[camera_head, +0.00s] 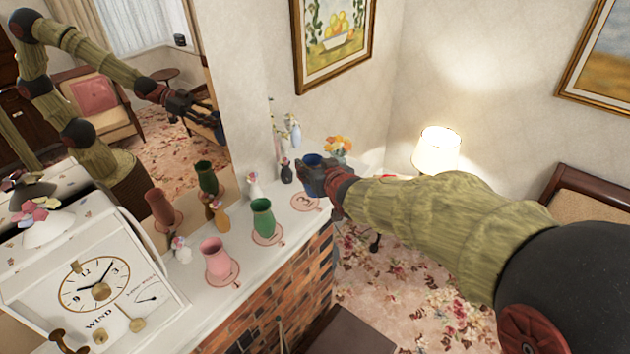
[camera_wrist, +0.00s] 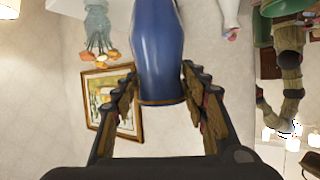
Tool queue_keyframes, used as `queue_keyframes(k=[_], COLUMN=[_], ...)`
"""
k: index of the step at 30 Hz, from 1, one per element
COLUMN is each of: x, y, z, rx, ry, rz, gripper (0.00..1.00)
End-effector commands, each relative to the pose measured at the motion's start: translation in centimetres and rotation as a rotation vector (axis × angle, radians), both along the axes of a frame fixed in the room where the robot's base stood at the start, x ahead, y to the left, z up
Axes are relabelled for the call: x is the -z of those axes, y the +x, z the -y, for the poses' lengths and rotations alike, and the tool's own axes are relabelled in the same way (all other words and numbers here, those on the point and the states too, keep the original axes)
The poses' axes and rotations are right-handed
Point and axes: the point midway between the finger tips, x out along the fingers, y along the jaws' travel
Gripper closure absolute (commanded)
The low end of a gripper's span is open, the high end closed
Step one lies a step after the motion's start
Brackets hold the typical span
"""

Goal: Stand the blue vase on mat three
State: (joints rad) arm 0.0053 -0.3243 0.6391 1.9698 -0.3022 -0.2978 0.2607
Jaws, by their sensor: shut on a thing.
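The blue vase (camera_head: 313,159) is in my gripper (camera_head: 314,179) at the far right end of the mantel. In the head view mostly its rim shows; the fingers hide much of its body. In the wrist view the blue vase (camera_wrist: 163,55) stands between the two fingers (camera_wrist: 160,82), which are shut around it. Mat three (camera_head: 305,203), a round mat marked 3, lies bare on the mantel just below the vase in the picture. The vase looks held above the mat; the exact gap is hard to tell.
A green vase (camera_head: 263,218) and a pink vase (camera_head: 216,258) stand on the other mats. A large white clock (camera_head: 95,285) fills the mantel's left.

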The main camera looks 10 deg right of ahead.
Motion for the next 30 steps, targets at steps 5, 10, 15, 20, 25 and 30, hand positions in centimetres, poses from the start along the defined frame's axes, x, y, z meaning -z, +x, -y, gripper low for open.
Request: queue_keyframes(k=[5, 10, 15, 20, 25, 30], x=[2.5, 5.0, 5.9, 7.0, 9.3, 9.7], y=[3.5, 5.7, 6.6, 7.2, 7.2, 7.2], z=[-1.1, -1.7, -1.8, -2.0, -1.8, -1.8], rx=[0.007, 0.013, 0.017, 0.021, 0.034, 0.039], ry=[0.003, -0.003, -0.005, -0.005, 0.006, 0.011], rz=[0.003, 0.01, 0.015, 0.012, 0.011, 0.016], gripper=[0.87, 0.87, 0.87, 0.87, 0.87, 0.87])
